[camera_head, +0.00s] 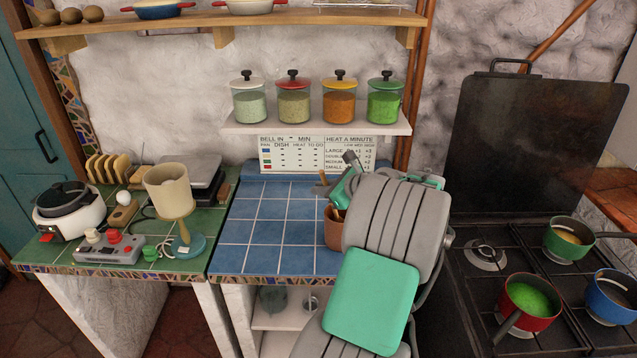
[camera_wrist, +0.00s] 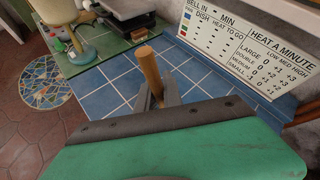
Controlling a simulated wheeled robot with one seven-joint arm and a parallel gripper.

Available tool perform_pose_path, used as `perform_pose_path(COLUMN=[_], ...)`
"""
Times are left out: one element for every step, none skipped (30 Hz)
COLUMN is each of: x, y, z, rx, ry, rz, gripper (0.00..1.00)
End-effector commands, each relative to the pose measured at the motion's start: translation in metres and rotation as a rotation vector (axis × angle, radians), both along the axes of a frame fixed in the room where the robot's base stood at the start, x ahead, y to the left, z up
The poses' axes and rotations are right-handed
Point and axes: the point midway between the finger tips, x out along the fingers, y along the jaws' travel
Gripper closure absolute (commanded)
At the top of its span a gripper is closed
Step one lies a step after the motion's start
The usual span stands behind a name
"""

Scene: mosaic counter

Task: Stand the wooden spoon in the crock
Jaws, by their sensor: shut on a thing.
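The terracotta crock (camera_head: 333,230) stands on the blue tiled counter, partly hidden behind my arm. My gripper (camera_head: 328,190) is above the crock's mouth. In the wrist view my gripper (camera_wrist: 158,96) is shut on the wooden spoon's handle (camera_wrist: 150,72), which sticks out past the fingers. In the head view a small piece of wood (camera_head: 323,178) shows at the fingers, and more wood shows at the crock's rim. The spoon's lower end is largely hidden, so I cannot tell how deep it sits. The crock is not visible in the wrist view.
The blue tiles (camera_head: 265,225) left of the crock are clear. A shelf with several lidded jars (camera_head: 293,104) hangs above, with a printed chart (camera_head: 318,153) below it. A lamp (camera_head: 172,200) stands left on green tiles. The stove with pots (camera_head: 530,300) is right.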

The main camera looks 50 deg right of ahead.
Motion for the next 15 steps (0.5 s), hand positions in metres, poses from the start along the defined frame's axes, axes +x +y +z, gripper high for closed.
perform_pose_path(x=[-0.0003, -0.0003, -0.0003, -0.0004, -0.0004, -0.0004, -0.0004, -0.0004, -0.0004, -0.0004, -0.0004, -0.0004, -0.0004, -0.0004, -0.0004], y=[-0.0008, -0.0011, -0.0013, -0.0015, -0.0015, -0.0016, -0.0016, -0.0016, -0.0016, -0.0014, -0.0014, -0.0014, -0.0014, -0.0014, -0.0014], z=[-0.0027, -0.0037, -0.0046, -0.0050, -0.0052, -0.0054, -0.0054, -0.0054, -0.0054, -0.0053, -0.0053, -0.0053, -0.0053, -0.0053, -0.0053], rx=[0.001, 0.001, 0.001, 0.001, 0.000, 0.000, 0.000, 0.000, 0.000, 0.000, 0.000, 0.000, 0.000, 0.000, 0.000], ry=[0.000, 0.000, 0.000, 0.000, 0.000, 0.000, 0.000, 0.000, -0.001, -0.001, -0.001, -0.001, 0.000, 0.000, 0.000], rz=[0.000, 0.000, 0.000, 0.000, 0.000, 0.000, 0.000, 0.000, 0.000, 0.000, 0.000, 0.000, 0.000, 0.000, 0.000], gripper=[1.00, 1.00, 1.00, 1.00, 1.00, 1.00, 1.00, 1.00, 1.00, 1.00, 1.00, 0.87, 0.84, 0.82, 0.79])
